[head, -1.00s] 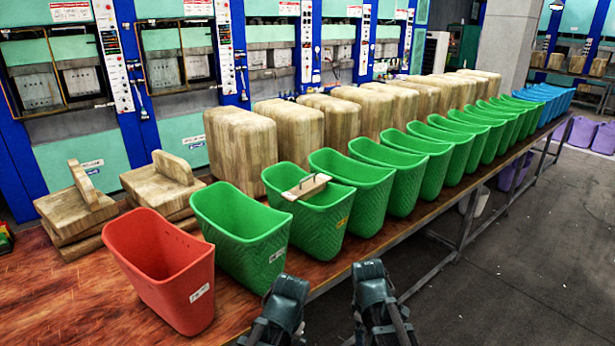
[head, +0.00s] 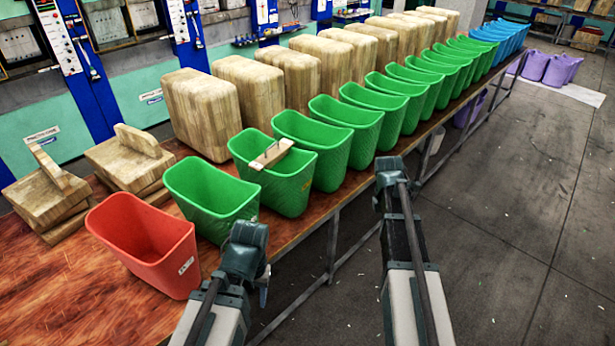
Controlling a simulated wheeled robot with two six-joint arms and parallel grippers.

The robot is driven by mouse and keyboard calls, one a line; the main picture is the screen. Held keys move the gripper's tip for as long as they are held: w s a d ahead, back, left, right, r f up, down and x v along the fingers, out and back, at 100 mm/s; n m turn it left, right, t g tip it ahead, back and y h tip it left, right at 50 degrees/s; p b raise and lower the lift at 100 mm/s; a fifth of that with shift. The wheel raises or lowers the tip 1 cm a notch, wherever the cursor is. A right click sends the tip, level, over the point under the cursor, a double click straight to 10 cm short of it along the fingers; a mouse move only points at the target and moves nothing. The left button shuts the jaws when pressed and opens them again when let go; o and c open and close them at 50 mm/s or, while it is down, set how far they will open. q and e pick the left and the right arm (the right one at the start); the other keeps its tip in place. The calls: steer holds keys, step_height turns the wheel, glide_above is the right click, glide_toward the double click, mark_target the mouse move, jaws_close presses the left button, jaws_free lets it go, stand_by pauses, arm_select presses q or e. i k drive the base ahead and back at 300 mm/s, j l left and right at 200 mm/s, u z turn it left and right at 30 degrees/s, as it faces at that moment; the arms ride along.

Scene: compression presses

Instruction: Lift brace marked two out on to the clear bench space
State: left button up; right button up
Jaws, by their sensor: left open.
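A light wooden brace (head: 271,155) lies across the rim of the second green bin (head: 288,190), tilted, with a small handle on top. I cannot read a mark on it. My left gripper (head: 264,286) shows only in small part, beside my left arm's joint, below and in front of the bins. It is open and well apart from the brace. My right arm stands to the right of the brace, over the floor; its gripper does not show.
A red bin (head: 146,248) and the first green bin (head: 212,196) stand left of the brace. Wooden blocks line the back of the bench (head: 60,295), with handled wooden pieces (head: 128,160) at left. The bench's front left is bare. More green and blue bins run to the right.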

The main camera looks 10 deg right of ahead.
mark_target(275, 152)
steer(key=i+l+u, duration=0.1)
steer(key=u, duration=0.4)
steer(key=i+l+u, duration=0.1)
steer(key=u, duration=0.35)
steer(key=i+l+u, duration=0.15)
steer(key=l, duration=0.2)
steer(key=i+l+u, duration=0.2)
steer(key=l, duration=0.15)
steer(key=l+u, duration=0.15)
steer(key=l, duration=0.25)
steer(key=i+l+u, duration=0.2)
steer(key=l, duration=1.15)
steer(key=i, duration=0.05)
